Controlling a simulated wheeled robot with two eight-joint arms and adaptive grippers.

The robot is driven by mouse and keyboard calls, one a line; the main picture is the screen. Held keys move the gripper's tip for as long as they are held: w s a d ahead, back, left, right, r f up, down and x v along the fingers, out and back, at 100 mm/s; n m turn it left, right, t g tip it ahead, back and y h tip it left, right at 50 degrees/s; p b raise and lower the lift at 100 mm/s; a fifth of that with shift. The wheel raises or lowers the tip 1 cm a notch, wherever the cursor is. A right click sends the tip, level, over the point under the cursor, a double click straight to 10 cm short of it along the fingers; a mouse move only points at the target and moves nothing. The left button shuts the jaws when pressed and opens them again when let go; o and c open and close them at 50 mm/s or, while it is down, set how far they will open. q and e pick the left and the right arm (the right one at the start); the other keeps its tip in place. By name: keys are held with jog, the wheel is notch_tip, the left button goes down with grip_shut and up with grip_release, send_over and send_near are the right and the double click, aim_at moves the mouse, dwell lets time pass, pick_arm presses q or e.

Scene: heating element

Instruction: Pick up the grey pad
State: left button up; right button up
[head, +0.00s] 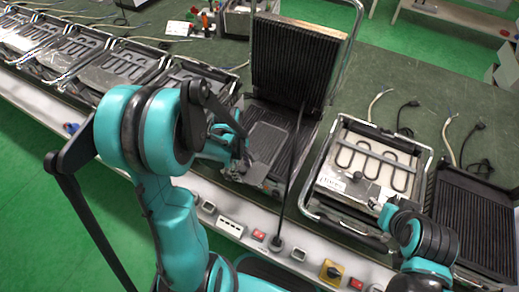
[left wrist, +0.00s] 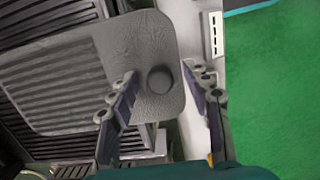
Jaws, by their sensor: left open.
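The grey pad (head: 266,142) lies on the ribbed lower plate of the open grill (head: 297,60) in the head view. In the left wrist view the pad (left wrist: 148,42) is a rounded grey sheet with a round dark knob (left wrist: 160,79) near its edge. My left gripper (head: 243,152) is at the pad's near left side. In the left wrist view my left gripper (left wrist: 166,108) is open. The knob shows between its fingers, with one finger overlapping the pad. I cannot tell whether they touch. My right gripper (head: 386,214) is by the heating-element unit, its fingers too small to read.
The unit with a bare heating element (head: 370,165) stands right of the grill, and a ribbed plate (head: 475,228) lies at far right. More units (head: 75,48) line the left. A switch rail (head: 230,225) edges the bench.

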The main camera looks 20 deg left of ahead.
pick_arm(q)
grip_shut()
jog(key=shift+r, duration=0.2)
